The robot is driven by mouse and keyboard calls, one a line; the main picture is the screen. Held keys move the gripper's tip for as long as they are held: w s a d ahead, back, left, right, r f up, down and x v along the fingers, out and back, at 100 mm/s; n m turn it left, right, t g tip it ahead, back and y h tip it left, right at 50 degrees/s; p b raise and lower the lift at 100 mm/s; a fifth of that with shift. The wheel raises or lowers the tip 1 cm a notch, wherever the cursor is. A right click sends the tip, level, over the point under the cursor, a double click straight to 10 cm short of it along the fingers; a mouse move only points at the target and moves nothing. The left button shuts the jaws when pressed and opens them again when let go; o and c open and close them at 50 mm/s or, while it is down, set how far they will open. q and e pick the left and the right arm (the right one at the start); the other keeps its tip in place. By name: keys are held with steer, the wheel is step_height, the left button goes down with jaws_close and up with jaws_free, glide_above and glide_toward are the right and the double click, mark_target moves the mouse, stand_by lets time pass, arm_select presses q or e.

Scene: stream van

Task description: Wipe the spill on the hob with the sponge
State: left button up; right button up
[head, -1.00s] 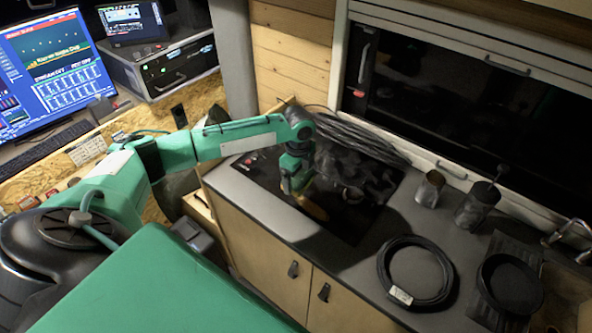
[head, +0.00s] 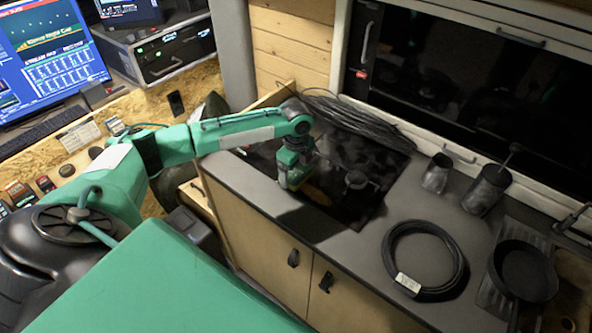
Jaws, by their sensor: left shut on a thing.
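The black hob (head: 345,207) is set in the grey counter below the window wall. An orange-brown patch, which looks like the spill (head: 317,195), shows on the near left part of the hob. My left gripper (head: 293,186) is low over the hob's left side, just left of the patch and partly covering it. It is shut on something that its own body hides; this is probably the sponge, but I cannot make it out. Whether it touches the hob is unclear. My right gripper is not in view.
Black cables (head: 360,122) lie behind. A metal cup (head: 437,173), a canister (head: 486,190), a cable coil (head: 422,258) and a black pan (head: 524,270) occupy the counter to the right.

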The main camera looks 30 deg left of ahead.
arm_select(q)
steer(key=shift+f, duration=0.1)
stand_by(0.5)
steer(key=shift+f, duration=1)
